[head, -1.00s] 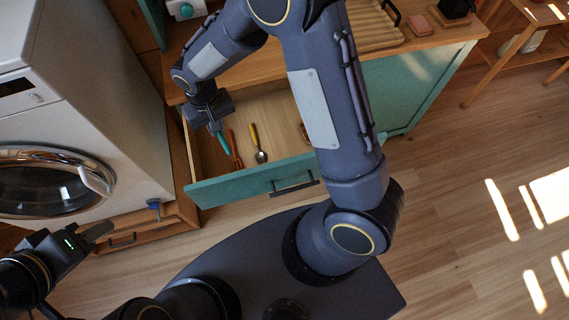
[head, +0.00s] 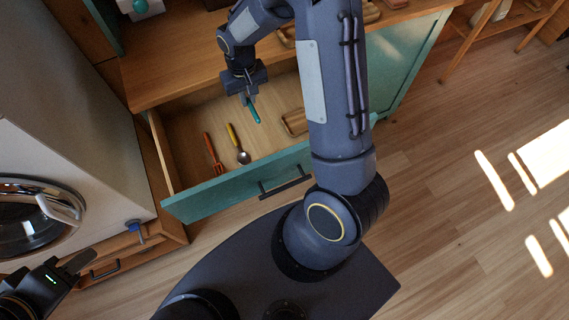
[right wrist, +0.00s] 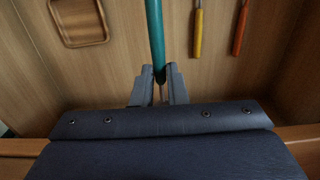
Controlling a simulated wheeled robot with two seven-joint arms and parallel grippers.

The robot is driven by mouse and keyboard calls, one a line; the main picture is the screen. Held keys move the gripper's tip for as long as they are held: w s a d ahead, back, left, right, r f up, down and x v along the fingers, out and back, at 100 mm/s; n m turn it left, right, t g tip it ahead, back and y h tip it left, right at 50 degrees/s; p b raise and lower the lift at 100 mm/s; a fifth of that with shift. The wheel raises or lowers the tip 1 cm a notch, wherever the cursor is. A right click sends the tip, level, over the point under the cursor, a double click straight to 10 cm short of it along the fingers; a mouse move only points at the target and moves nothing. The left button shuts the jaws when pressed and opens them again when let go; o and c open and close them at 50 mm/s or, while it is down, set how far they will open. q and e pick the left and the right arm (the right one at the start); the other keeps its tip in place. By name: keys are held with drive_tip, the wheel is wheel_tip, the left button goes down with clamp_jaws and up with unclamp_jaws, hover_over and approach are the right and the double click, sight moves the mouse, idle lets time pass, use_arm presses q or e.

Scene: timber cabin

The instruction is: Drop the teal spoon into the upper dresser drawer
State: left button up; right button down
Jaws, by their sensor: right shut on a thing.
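The teal spoon (head: 254,112) is held in my right gripper (head: 246,98), over the open upper dresser drawer (head: 214,193). In the right wrist view the teal handle (right wrist: 154,40) runs up from between the fingertips of the right gripper (right wrist: 158,88). The spoon's other end is hidden by the gripper. Whether the spoon touches the drawer floor I cannot tell. My left gripper (head: 72,270) is at the lower left, well away from the drawer, with its fingers seen from the side.
In the drawer lie an orange-handled fork (head: 212,152), a yellow-handled spoon (head: 237,145) and a small wooden tray (head: 293,122). The dresser top (head: 165,75) overhangs the drawer's back. A white washing machine (head: 75,160) stands at left. Clear drawer floor lies around the cutlery.

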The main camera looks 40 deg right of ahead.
drive_tip(key=f+b, duration=0.1)
drive_tip(key=d+f+b, duration=0.1)
drive_tip(key=f, duration=0.1)
drive_tip(key=f+b, duration=0.2)
drive_tip(key=shift+s+d+f, duration=0.15)
drive_tip(key=shift+d+f, duration=0.05)
drive_tip(key=shift+d, duration=0.1)
drive_tip(key=c, duration=1.4)
unclamp_jaws()
drive_tip(key=shift+o, duration=0.2)
drive_tip(key=shift+r, duration=0.1)
wheel_tip(320, 180, up, 8)
